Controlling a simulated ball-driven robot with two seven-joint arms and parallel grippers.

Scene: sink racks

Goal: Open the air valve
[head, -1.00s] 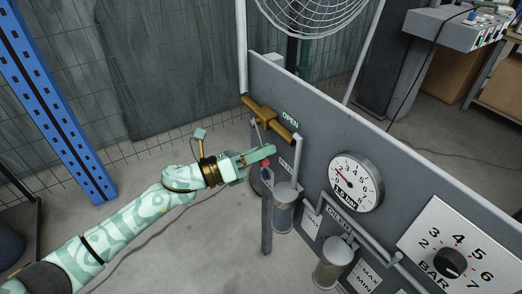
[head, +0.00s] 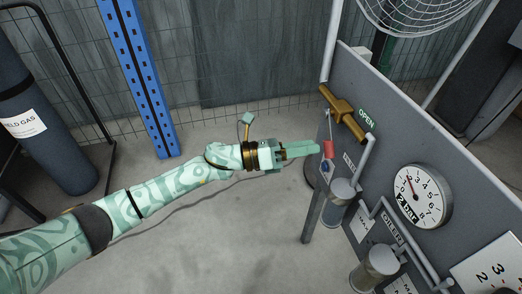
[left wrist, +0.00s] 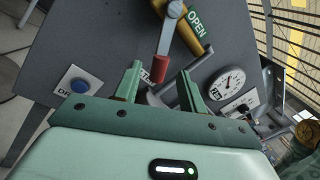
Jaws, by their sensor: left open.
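The air valve has a brass body (head: 343,114) on the pipe along the grey panel, beside a green OPEN label. Its lever hangs down and ends in a red handle (head: 328,149). In the left wrist view the brass body (left wrist: 190,35) is at the top and the red handle (left wrist: 164,63) points down between my fingers. My left gripper (head: 318,148) reaches in from the left, with its fingertips at the red handle. In the left wrist view the gripper (left wrist: 160,76) is open. I cannot tell whether a finger touches the handle. My right gripper is not in view.
A round gauge (head: 422,196) marked 2 bar is on the panel. Two cylindrical units (head: 340,203) hang below the pipes, close to my left gripper. A blue button (left wrist: 80,86) shows in the left wrist view. The floor left of the panel is mostly clear.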

